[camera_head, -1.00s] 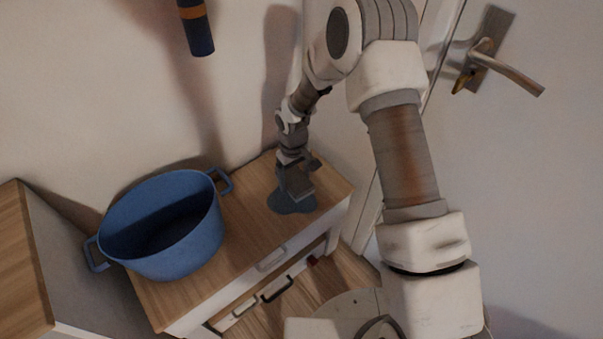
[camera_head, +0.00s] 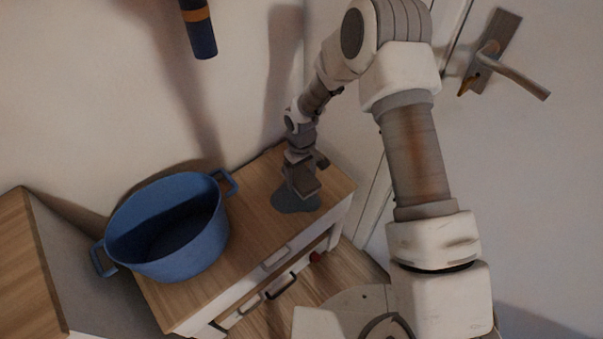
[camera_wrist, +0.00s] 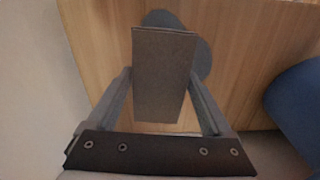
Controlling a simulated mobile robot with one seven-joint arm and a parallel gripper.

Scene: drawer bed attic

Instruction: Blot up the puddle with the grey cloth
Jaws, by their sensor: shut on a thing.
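My gripper (camera_wrist: 163,110) is shut on the grey cloth (camera_wrist: 163,75), a folded grey-brown block that spans the space between the fingers in the wrist view. In the head view the cloth (camera_head: 305,187) is at the end of my downward-pointing arm, over the wooden cabinet top. The puddle (camera_head: 288,203) is a dark blue-grey patch on that top, partly hidden by the cloth. In the wrist view the puddle (camera_wrist: 202,58) shows beyond and to the right of the cloth. I cannot tell whether the cloth touches the puddle.
A large blue pot (camera_head: 165,245) stands on the cabinet top (camera_head: 250,215), left of the puddle. The wall is close behind, and a door with a handle (camera_head: 515,72) is at right.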

